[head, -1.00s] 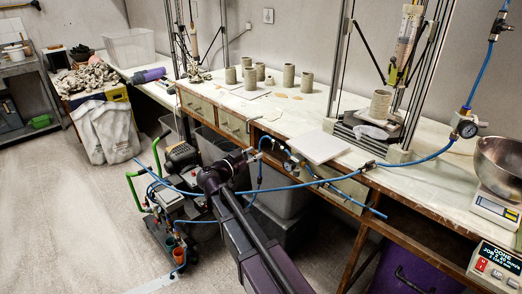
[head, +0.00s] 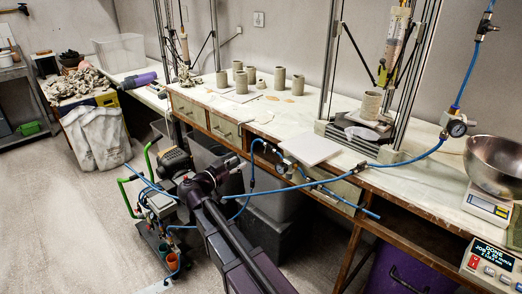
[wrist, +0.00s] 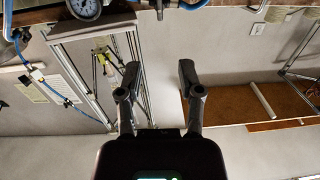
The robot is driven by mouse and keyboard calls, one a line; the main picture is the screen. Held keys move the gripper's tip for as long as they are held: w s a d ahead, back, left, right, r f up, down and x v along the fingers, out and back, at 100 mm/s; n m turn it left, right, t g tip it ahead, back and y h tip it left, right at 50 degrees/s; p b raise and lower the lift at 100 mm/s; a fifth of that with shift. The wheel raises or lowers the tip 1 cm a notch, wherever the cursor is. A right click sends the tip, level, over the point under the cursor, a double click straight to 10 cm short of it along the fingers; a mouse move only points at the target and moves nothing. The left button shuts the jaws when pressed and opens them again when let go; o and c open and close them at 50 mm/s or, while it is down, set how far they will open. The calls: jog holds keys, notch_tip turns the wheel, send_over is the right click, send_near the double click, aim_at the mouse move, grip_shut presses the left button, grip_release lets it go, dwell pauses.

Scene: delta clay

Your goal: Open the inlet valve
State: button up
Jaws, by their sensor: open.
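I cannot tell for certain which fitting is the inlet valve. A small gauge with fittings (head: 284,167) sits on the blue air line at the bench's front edge. A larger pressure gauge (head: 457,128) stands at the right, below a blue hose with an inline fitting (head: 487,27) on the wall side. My gripper (head: 234,163) is in front of the bench, left of the small gauge and apart from it. In the wrist view my gripper (wrist: 159,74) is open, with nothing between its fingers. A gauge (wrist: 85,7) is cut off at the top there.
The bench (head: 400,190) holds clay cylinders (head: 279,77), a white slab (head: 308,149), metal frames and a steel bowl (head: 494,165) on a scale. Blue hose (head: 325,181) runs along its front edge. A compressor cart (head: 160,205) stands left of my arm. The floor at left is clear.

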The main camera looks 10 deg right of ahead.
aim_at(266, 146)
jog(key=shift+w+d, duration=0.15)
jog(key=shift+x, duration=6.75)
grip_shut()
